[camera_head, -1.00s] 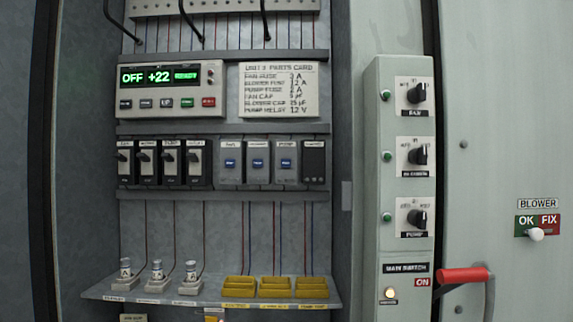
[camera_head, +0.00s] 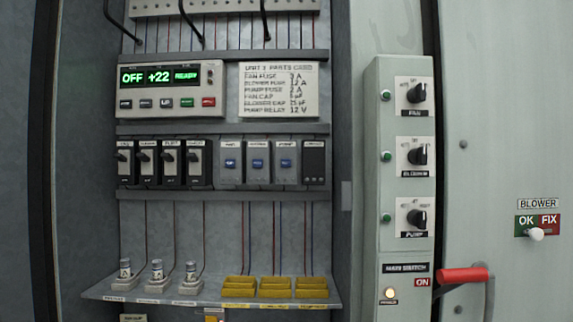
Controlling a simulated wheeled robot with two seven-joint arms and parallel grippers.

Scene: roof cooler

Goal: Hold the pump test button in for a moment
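Neither of my grippers is in view. A rotary knob (camera_head: 417,218) with the label PUMP sits lowest of three on the grey switch column at the right. A small green round button or lamp (camera_head: 386,218) is just left of it. In the cabinet, a row of three grey modules carries blue buttons. The rightmost of these modules (camera_head: 286,176) has a blue button (camera_head: 286,162), and its small label seems to read PUMP. Nothing touches these parts. I cannot tell from the labels which one is the pump test button.
The controller (camera_head: 211,104) shows OFF +22. A parts card (camera_head: 279,111) hangs beside it. A shelf (camera_head: 212,300) bears several fuses and yellow holders. A red-handled main switch (camera_head: 463,275) juts out below the knobs. A BLOWER OK/FIX slider (camera_head: 536,234) is on the right door.

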